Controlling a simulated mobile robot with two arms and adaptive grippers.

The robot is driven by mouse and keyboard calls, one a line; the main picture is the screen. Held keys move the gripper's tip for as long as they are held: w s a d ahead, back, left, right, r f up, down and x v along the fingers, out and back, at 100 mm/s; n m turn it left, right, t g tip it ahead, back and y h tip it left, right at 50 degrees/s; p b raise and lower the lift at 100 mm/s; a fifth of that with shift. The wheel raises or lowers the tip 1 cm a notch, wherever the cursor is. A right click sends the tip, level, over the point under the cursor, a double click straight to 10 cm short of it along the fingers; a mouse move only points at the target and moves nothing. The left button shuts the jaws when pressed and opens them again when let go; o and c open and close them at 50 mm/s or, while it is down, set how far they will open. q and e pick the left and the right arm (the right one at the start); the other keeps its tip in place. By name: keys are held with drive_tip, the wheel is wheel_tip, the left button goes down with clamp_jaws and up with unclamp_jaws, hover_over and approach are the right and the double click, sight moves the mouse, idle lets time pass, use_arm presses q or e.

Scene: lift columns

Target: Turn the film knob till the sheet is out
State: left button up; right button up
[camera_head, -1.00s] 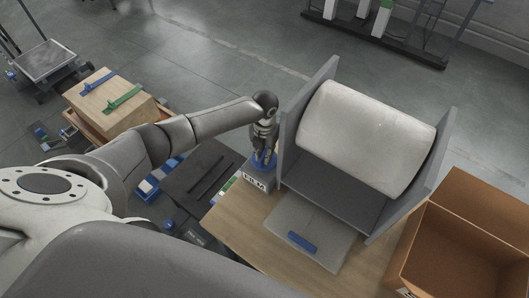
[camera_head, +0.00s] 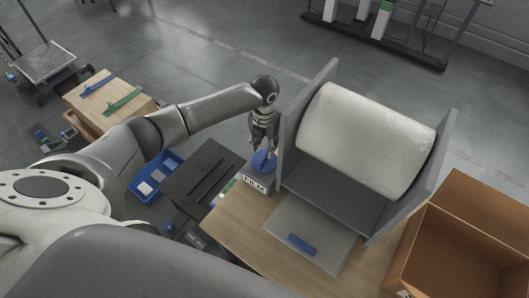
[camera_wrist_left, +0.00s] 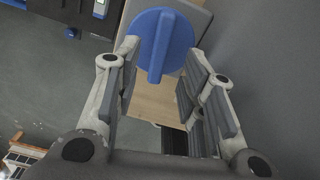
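The blue film knob (camera_head: 263,162) is a round disc with a raised ridge, on a grey box marked FILM (camera_head: 254,184) left of the film stand. My left gripper (camera_head: 264,146) points down just above the knob. In the left wrist view its fingers stand apart and open, with the knob (camera_wrist_left: 178,38) by the fingertips and its ridge running up and down the picture. Whether a finger touches the knob is unclear. A large white film roll (camera_head: 366,138) lies between two grey side plates. A pale sheet (camera_head: 327,246) lies in front of it on the table.
A blue bar (camera_head: 301,244) lies on the sheet. The wooden table (camera_head: 236,228) has bare room left of the sheet. An open cardboard box (camera_head: 470,240) stands at the right. A dark slotted unit (camera_head: 200,172) and a blue bin (camera_head: 157,177) are on the left.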

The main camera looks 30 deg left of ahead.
sight(264, 155)
use_arm(q)
wheel_tip(264, 155, up, 6)
drive_tip(key=shift+r, duration=0.2)
drive_tip(key=shift+s+f, duration=0.1)
idle(0.5)
